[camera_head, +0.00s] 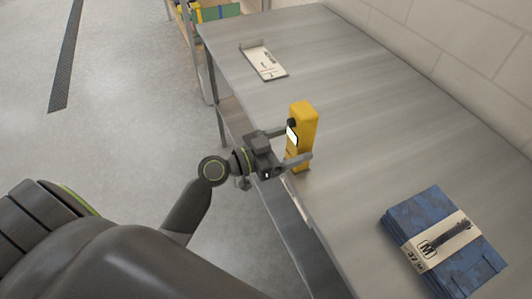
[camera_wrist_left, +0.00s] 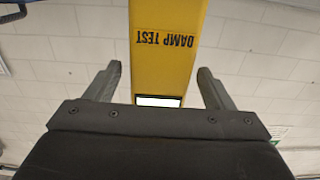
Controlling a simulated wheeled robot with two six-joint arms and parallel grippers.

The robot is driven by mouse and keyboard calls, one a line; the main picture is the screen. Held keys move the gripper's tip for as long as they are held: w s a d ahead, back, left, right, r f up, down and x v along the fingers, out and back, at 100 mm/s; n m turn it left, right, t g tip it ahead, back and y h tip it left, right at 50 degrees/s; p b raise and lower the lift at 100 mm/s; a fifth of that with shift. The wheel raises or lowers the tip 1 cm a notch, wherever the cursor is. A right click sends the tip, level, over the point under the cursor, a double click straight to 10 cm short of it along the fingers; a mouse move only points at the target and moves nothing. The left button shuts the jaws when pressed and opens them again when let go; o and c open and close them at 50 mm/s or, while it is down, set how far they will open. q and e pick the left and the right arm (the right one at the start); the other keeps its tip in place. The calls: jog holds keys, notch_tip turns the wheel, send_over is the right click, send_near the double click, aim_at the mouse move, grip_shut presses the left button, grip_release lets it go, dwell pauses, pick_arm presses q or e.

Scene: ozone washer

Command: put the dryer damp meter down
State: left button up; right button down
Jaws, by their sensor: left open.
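The dryer damp meter (camera_head: 303,128) is a yellow upright block with a dark knob and a small lit screen. It stands at the near edge of the metal table in the head view. In the left wrist view the yellow meter (camera_wrist_left: 166,45) carries the words DAMP TEST and lies between the fingers, with a gap on each side. My left gripper (camera_head: 296,146) is open around the meter, one finger on either side; it also shows in the left wrist view (camera_wrist_left: 158,88). My right gripper is not in view.
The grey metal table (camera_head: 375,120) has wide clear room behind the meter. A folded blue stack with a paper band (camera_head: 440,245) lies at the front right. A white card (camera_head: 264,62) lies at the far left. A wall (camera_head: 470,50) runs along the back.

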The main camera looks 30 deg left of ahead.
pick_arm(q)
jog(key=b+v, duration=0.3)
jog(key=v, duration=0.5)
jog(key=shift+s+a, duration=0.25)
jog(key=shift+s, duration=0.05)
